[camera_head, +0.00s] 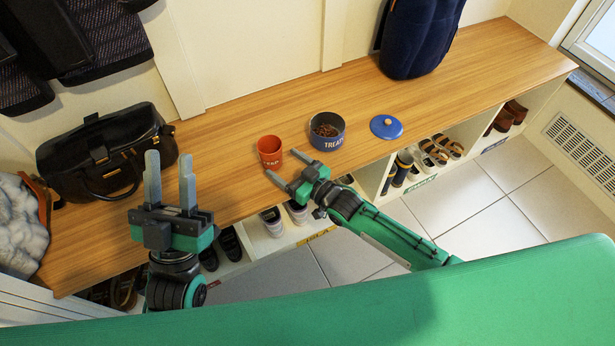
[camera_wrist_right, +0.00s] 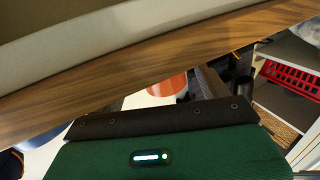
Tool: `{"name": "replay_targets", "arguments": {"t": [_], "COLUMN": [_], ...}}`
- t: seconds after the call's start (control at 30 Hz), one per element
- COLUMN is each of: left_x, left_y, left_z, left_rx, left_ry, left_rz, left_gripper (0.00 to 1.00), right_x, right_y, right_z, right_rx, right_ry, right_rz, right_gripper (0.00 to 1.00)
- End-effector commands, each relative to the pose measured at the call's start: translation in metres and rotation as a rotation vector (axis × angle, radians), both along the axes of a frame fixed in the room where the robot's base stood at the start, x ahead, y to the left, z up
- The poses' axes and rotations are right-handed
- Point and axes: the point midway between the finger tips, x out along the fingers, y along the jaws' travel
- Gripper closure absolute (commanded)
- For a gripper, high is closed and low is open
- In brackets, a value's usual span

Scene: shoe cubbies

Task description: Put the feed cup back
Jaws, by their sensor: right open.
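The orange feed cup (camera_head: 269,150) stands upright on the wooden bench top (camera_head: 232,118); its printed label is only partly readable. Beside it on the right is a dark round tin (camera_head: 327,138) marked as treats, uncovered with brown bits inside. A blue lid (camera_head: 386,127) with a wooden knob lies right of the tin. My right gripper (camera_head: 281,162) is open and empty, its fingertips close to the cup's near side; contact cannot be told. An orange patch of the cup (camera_wrist_right: 166,86) shows in the right wrist view, partly hidden. My left gripper (camera_head: 169,160) is open and empty, well left of the cup.
A black handbag (camera_head: 107,158) and a grey fleecy item (camera_head: 20,225) are on the bench's left. A navy bag (camera_head: 420,38) stands at the back right. Shoe cubbies (camera_head: 377,173) with shoes run below the bench's front edge. Bench space behind the cup is clear.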

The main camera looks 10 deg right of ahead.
Motion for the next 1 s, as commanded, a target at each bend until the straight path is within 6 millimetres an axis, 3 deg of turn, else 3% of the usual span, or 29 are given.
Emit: {"name": "replay_targets", "arguments": {"t": [0.2,0.4,0.53,0.63,0.77,0.83,1.0], "left_x": [0.014,0.019,0.02,0.02,0.02,0.02,0.02], "left_y": [-0.013,-0.021,-0.024,-0.025,-0.025,-0.025,-0.024], "left_z": [-0.033,-0.059,-0.068,-0.07,-0.071,-0.07,-0.07], "left_rx": [0.053,0.086,0.098,0.1,0.1,0.101,0.101], "left_ry": [0.227,0.368,0.412,0.423,0.423,0.423,0.422], "left_rz": [-0.03,-0.05,-0.057,-0.059,-0.059,-0.059,-0.059], "left_gripper": [0.64,0.64,0.64,0.64,0.64,0.64,0.64], "right_x": [-0.036,-0.059,-0.066,-0.078,-0.106,-0.123,-0.158], "right_y": [-0.031,-0.05,-0.055,-0.046,-0.024,-0.019,-0.038], "right_z": [0.001,0.001,0.002,0.015,0.062,0.098,0.182], "right_rx": [-0.002,-0.001,0.002,0.032,0.121,0.175,0.259], "right_ry": [0.002,0.002,-0.001,-0.016,-0.071,-0.116,-0.225], "right_rz": [0.0,0.0,0.001,-0.002,-0.026,-0.063,-0.197], "right_gripper": [0.24,0.24,0.24,0.24,0.24,0.24,0.24]}}
